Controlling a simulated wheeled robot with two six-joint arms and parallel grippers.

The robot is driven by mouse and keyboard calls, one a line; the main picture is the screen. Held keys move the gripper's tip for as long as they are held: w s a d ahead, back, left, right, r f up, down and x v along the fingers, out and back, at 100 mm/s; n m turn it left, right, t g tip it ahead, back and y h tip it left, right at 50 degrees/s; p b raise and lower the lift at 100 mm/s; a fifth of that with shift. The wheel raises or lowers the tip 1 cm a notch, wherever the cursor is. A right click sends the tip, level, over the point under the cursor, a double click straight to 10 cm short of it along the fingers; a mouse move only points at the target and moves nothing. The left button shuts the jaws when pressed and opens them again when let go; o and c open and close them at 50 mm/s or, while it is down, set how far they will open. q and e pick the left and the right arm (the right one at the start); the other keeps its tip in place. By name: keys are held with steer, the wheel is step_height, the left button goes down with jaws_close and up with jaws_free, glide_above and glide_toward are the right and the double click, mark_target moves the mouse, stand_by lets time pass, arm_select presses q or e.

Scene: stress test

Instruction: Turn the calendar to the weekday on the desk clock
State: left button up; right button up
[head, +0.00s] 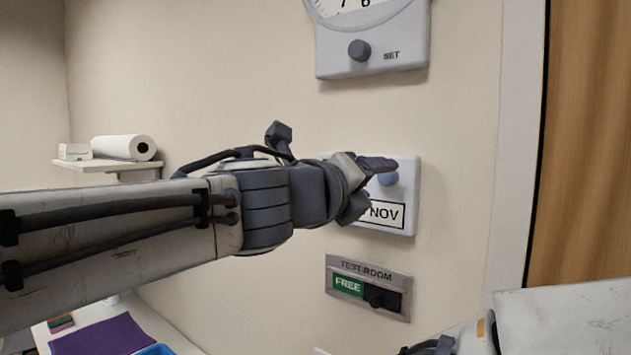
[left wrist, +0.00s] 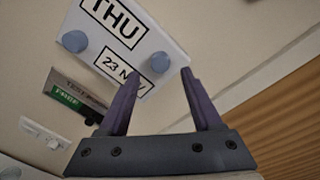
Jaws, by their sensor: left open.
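The calendar is a white wall panel (head: 409,180); it also shows in the left wrist view (left wrist: 147,38), reading THU above 23 NOV, the latter partly covered by a finger. It has two round blue-grey knobs, one left of THU (left wrist: 75,41) and one near the date (left wrist: 159,62). My left gripper (head: 382,169) is open in front of the panel and hides much of it in the head view. In the left wrist view the knob near the date appears between the fingertips (left wrist: 161,74); I cannot tell whether they touch it. No desk clock is visible.
A wall clock panel (head: 400,55) with a SET knob hangs above, its dial mostly cut off. Below the calendar is a TEST ROOM sign reading FREE (head: 349,285). A shelf with a paper roll (head: 125,147) is at left; a wooden door (head: 588,140) is at right.

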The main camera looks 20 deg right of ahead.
arm_select(q)
steer(key=v, duration=0.6)
steer(key=shift+s+a, duration=0.2)
steer(key=shift+a, duration=0.15)
arm_select(e)
steer(key=shift+r, duration=0.25)
arm_select(q)
steer(key=shift+w, duration=0.1)
